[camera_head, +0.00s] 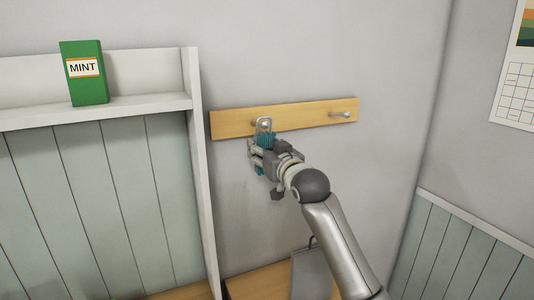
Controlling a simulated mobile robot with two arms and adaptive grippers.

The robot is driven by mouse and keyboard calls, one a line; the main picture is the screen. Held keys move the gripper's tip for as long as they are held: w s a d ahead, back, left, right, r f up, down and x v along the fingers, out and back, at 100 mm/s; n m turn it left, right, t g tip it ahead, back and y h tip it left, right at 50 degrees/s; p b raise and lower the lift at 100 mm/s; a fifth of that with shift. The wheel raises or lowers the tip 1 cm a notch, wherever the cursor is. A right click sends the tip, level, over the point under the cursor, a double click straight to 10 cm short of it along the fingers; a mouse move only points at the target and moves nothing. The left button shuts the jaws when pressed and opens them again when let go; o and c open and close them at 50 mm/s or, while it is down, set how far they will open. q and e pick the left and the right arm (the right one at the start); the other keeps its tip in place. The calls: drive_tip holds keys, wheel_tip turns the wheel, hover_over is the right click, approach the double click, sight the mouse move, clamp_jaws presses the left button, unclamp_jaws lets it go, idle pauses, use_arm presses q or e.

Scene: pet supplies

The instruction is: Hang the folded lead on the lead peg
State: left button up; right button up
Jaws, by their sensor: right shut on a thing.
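The folded lead (265,141) is teal, with a pale metal loop or clip (264,125) at its top. My right gripper (256,155) is shut on it, just in front of and below the wooden peg board (298,118). The lead's metal end overlaps the left part of the board, where a peg (257,122) partly shows. I cannot tell whether the loop is around that peg or in front of it. A second peg (341,115) at the board's right end is bare. Part of the lead is hidden by the gripper. My left gripper is not in view.
A green MINT box (84,73) stands on the white shelf (140,105) at upper left. The shelf's white side post (200,180) rises close left of the board. A grey item (310,274) is below, beside my arm. A calendar (514,85) hangs on the right wall.

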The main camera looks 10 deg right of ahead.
drive_tip(key=w, duration=0.2)
drive_tip(key=w+f, duration=0.1)
drive_tip(key=shift+w+a+f, duration=0.1)
drive_tip(key=shift+w+a, duration=0.25)
drive_tip(key=shift+a, duration=0.05)
idle(0.6)
drive_tip(key=o, duration=1.2)
drive_tip(key=shift+c, duration=0.2)
drive_tip(key=shift+f, duration=0.1)
